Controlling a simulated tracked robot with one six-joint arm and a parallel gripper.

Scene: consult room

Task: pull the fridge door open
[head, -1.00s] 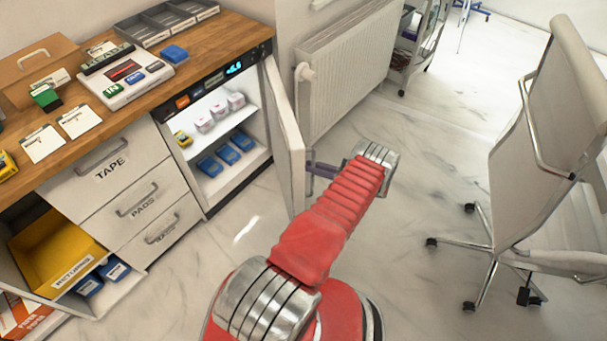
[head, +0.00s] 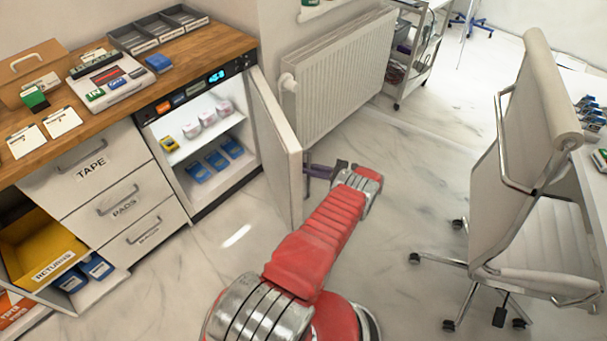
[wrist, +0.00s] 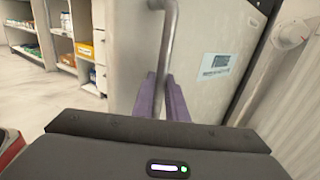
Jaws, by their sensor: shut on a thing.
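The fridge (head: 190,103) under the wooden counter stands open, with its white door (head: 276,150) swung out toward the radiator. Boxes and blue packs show on its shelves. In the wrist view the outer face of the door (wrist: 207,47) carries a barcode label and a vertical metal handle (wrist: 168,45). My gripper (wrist: 162,97) has its purple fingers on either side of the lower handle, shut on it. In the head view my gripper (head: 318,171) is at the door's outer side, partly hidden by the door, and the handle is not clearly seen.
A white radiator (head: 342,75) stands on the wall behind the door. Drawers (head: 124,205) and an open yellow returns bin (head: 38,250) are left of the fridge. An office chair (head: 520,185) stands at right. The marble floor between is clear.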

